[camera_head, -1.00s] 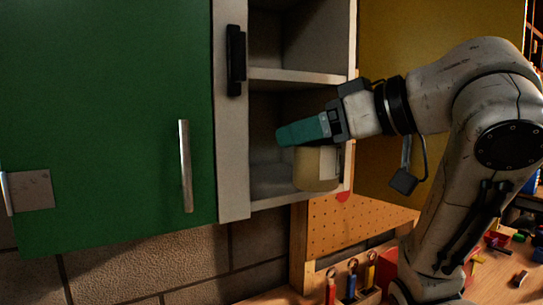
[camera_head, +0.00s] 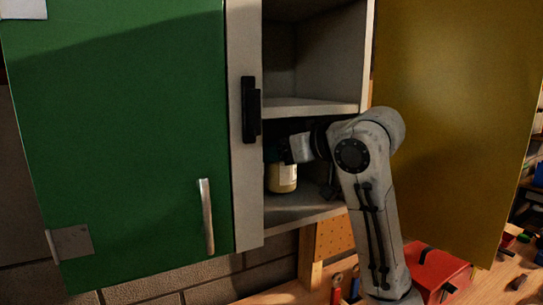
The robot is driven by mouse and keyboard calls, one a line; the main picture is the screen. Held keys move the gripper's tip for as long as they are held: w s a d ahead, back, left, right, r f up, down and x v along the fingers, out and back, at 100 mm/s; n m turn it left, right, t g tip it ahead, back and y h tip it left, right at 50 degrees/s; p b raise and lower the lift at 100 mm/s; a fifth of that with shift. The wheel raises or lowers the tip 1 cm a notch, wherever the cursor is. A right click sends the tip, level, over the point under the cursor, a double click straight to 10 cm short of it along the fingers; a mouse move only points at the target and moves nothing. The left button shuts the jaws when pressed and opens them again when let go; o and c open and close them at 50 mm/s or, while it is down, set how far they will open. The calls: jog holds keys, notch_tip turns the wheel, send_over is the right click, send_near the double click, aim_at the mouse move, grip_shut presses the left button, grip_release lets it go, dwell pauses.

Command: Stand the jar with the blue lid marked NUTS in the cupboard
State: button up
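A pale cream jar (camera_head: 283,178) is inside the cupboard's lower compartment, upright. Its lid and any lettering are hidden or too dark to read. My gripper (camera_head: 277,153) reaches into the same compartment and is at the top of the jar. Its fingers are in shadow, so I cannot tell whether they still close on the jar. I cannot tell whether the jar's base touches the compartment floor (camera_head: 300,212). The cupboard (camera_head: 245,200) has its yellow door (camera_head: 450,110) swung open on the right.
A shelf board (camera_head: 310,106) lies close above my arm. A green door (camera_head: 120,130) covers the left side. A pegboard (camera_head: 333,237) is below, and a red box (camera_head: 436,273) stands on the workbench at the lower right.

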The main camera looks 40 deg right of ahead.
jog(key=shift+w+d+r, duration=0.1)
jog(key=shift+w+d, duration=0.15)
jog(key=shift+w, duration=0.65)
jog(key=shift+f+p, duration=0.8)
jog(key=shift+f, duration=1)
jog(key=shift+f, duration=0.15)
jog(key=o, duration=1.4)
jog(key=b+v, duration=0.3)
jog(key=v, duration=0.9)
